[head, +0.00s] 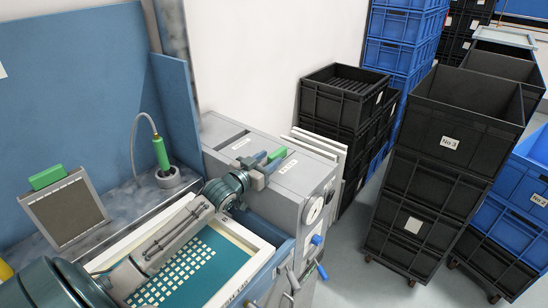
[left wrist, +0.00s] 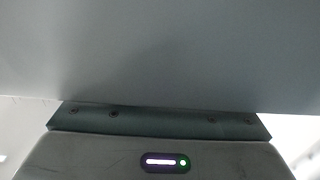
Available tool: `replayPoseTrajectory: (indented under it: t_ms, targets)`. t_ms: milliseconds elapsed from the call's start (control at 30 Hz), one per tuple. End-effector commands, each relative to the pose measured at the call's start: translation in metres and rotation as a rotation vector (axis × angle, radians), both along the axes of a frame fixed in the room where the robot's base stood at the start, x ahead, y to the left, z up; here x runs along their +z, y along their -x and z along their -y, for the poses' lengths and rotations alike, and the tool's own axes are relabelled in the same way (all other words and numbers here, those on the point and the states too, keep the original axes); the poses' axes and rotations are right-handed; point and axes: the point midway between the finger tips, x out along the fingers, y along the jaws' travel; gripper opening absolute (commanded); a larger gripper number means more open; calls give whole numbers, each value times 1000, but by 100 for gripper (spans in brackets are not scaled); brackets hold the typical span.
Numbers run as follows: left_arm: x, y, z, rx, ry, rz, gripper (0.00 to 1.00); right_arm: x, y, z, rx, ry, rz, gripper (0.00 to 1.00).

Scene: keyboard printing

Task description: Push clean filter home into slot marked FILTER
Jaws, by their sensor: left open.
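My left gripper (head: 262,166) is open over the top of the grey machine box (head: 225,127). Its blue-grey fingers are at a green handle (head: 277,154) on the box top; I cannot tell whether they touch it. Whatever is below this handle is hidden in the box, so how deep it sits does not show. White labels (head: 287,167) lie on the box top, too small to read. A second green-handled filter (head: 66,212), with a dark grey panel in a pale frame, leans upright at the left. The left wrist view shows mostly a plain grey surface close up. My right gripper is not in view.
A white-framed teal screen (head: 190,272) with pale key shapes lies below my left arm. A green-handled tool (head: 161,152) stands in a round holder. Knobs and levers (head: 317,240) stick out of the machine's front. Black crates (head: 440,140) stand at right, with floor between.

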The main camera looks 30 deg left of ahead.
Motion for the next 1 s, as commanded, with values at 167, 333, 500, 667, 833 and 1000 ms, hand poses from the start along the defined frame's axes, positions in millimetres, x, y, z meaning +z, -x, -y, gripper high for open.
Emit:
replayPoseTrajectory:
  t_ms: [167, 333, 500, 667, 833, 1000]
  targets:
    - [0, -20, 2, 0, 2, 3, 44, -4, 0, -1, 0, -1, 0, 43]
    - [0, -30, 3, -1, 0, 1, 44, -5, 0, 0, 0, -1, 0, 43]
    - [0, -33, 3, -2, -1, 1, 44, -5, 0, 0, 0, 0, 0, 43]
    - [0, -32, 3, -2, -1, 0, 44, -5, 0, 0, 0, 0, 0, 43]
    - [0, -32, 3, -2, -2, 0, 12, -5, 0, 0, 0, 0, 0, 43]
    - [0, -32, 3, -2, -2, 0, 8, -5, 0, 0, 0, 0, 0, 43]
